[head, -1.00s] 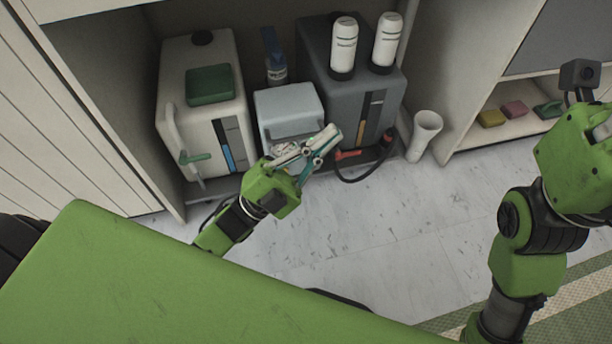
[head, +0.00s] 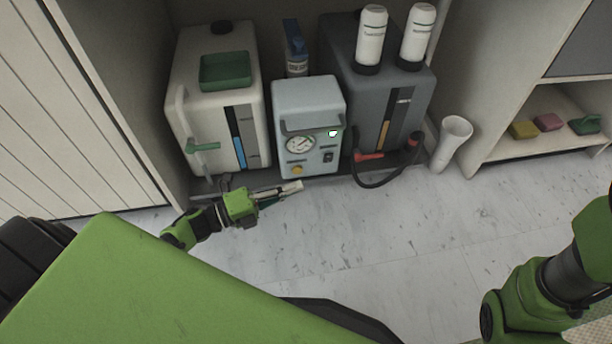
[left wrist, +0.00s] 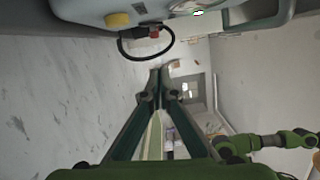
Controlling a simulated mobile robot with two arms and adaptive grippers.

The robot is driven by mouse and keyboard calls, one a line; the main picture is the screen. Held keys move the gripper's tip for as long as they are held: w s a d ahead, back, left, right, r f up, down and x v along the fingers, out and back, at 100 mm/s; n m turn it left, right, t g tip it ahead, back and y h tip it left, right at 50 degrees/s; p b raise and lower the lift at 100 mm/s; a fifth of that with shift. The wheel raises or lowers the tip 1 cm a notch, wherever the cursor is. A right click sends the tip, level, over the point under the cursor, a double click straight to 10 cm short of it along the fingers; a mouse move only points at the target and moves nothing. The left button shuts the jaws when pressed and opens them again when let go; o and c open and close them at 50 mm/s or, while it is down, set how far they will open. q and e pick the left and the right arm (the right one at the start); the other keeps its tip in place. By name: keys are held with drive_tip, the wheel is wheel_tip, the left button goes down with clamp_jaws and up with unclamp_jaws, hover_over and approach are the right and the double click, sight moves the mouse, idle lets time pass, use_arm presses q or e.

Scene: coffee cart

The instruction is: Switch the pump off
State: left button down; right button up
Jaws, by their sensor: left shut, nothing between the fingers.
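The pump is a light blue-grey box (head: 308,105) on the cabinet shelf in the head view, with a round gauge (head: 299,144), a yellow knob (head: 297,170) and a small dark rocker switch (head: 328,157) on its front. A small light (head: 333,133) shows white on its front. My left gripper (head: 298,186) is shut and empty, low in front of the pump and below the yellow knob, apart from the switch. In the left wrist view, its closed fingers (left wrist: 158,72) show below the pump's underside edge and the yellow knob (left wrist: 117,20). My right gripper is out of view.
A white tank (head: 185,95) with a green tap stands left of the pump. A dark grey tank (head: 350,75) with a red-handled hose (head: 370,156) stands right. A white cup-like tube (head: 452,140) stands further right. The floor in front is clear.

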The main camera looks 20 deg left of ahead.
sight(328, 158)
use_arm(q)
drive_tip(key=w+d+b, duration=0.3)
drive_tip(key=w+b, duration=0.4)
drive_tip(key=w, duration=0.3)
drive_tip(key=shift+d+r, duration=0.35)
drive_tip(key=shift+d, duration=0.05)
